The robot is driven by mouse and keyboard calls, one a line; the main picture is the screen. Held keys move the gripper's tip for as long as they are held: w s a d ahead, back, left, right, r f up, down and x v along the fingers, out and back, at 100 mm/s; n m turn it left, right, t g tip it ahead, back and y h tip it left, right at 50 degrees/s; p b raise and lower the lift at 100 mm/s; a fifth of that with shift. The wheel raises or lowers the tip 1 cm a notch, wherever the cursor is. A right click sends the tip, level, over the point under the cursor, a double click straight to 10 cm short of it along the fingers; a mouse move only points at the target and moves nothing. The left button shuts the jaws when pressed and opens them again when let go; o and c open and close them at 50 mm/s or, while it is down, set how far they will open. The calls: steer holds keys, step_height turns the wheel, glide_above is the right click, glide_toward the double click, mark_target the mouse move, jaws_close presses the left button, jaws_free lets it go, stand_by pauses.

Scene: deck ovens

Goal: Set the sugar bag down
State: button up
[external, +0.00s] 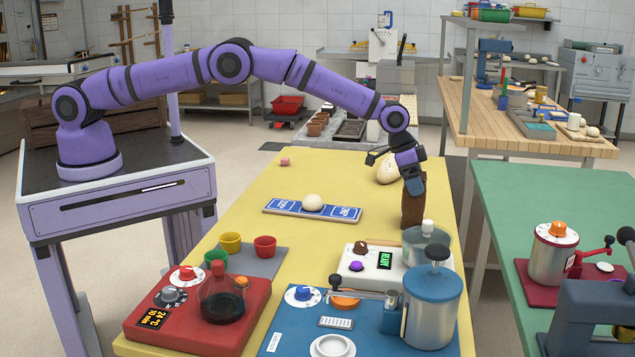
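A brown upright block-like bag (413,208), which I take to be the sugar bag, is directly under my gripper (413,183) at the right side of the yellow table (340,174). My gripper points down and its fingers meet the bag's top; it looks shut on it. The bag's lower end is close to the table, behind the clear lidded pot. I cannot tell whether it touches the table.
A blue marked strip (338,212) with a pale dough ball (312,202) lies left of the bag. A white device (360,262) and clear pot (427,246) stand just in front. A large pale lump (388,169) is behind.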

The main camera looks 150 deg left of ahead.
steer(key=shift+o, duration=0.2)
steer(key=shift+s+d+r, duration=0.1)
steer(key=shift+r, duration=0.4)
steer(key=v, duration=1.1)
steer(key=shift+r, duration=0.1)
